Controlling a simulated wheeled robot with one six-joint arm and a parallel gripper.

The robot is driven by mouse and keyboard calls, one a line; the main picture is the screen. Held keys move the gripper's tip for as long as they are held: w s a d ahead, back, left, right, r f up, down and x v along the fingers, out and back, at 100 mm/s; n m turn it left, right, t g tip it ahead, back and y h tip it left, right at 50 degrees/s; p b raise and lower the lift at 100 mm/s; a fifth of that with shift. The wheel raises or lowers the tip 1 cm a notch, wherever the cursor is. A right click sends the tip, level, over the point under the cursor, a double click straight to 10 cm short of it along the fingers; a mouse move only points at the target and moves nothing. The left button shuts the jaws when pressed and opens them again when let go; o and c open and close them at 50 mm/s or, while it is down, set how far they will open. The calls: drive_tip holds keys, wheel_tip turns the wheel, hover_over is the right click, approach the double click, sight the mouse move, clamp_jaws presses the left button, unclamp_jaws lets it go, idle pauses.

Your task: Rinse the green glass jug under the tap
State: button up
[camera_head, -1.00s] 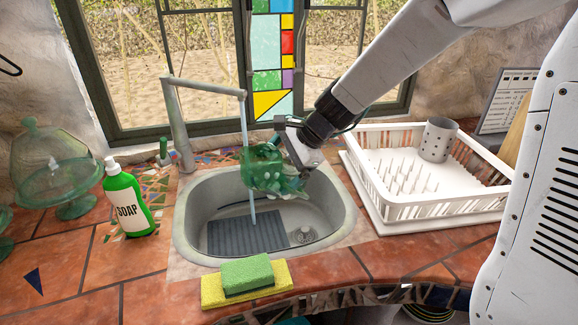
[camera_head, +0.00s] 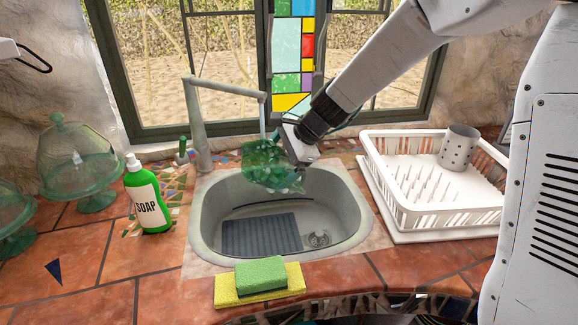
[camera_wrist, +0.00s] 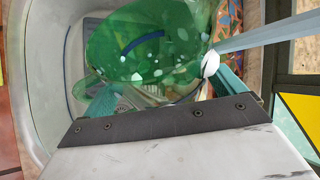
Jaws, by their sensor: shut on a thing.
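The green glass jug (camera_head: 268,168), speckled with pale flecks, is held above the sink (camera_head: 345,210) and looks tilted. My gripper (camera_head: 291,150) is shut on it from the right. No stream shows below the jug. In the wrist view the jug (camera_wrist: 150,45) fills the space beyond my gripper (camera_wrist: 165,95). Whether water enters the mouth is unclear.
A white dish rack (camera_head: 430,215) with a perforated metal cup (camera_head: 459,147) stands right of the sink. A green soap bottle (camera_head: 147,200) and glass cloche (camera_head: 75,155) stand left. Green and yellow sponges (camera_head: 260,275) lie at the front edge. The window is behind the tap.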

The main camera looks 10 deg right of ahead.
sight(271, 146)
drive_tip(key=shift+w+a, duration=0.9)
drive_tip(key=shift+w, duration=0.2)
drive_tip(key=shift+w+a, duration=0.9)
drive_tip(key=shift+w, duration=0.15)
drive_tip(key=shift+w+d, duration=0.1)
drive_tip(key=shift+d, duration=0.1)
drive_tip(key=shift+w+d, duration=0.25)
drive_tip(key=shift+d, duration=0.05)
drive_tip(key=shift+a, duration=0.1)
drive_tip(key=shift+s+a, duration=0.35)
drive_tip(key=shift+d, duration=0.1)
drive_tip(key=shift+w+d, duration=0.35)
drive_tip(key=shift+s+a, duration=0.1)
drive_tip(key=shift+a, duration=0.05)
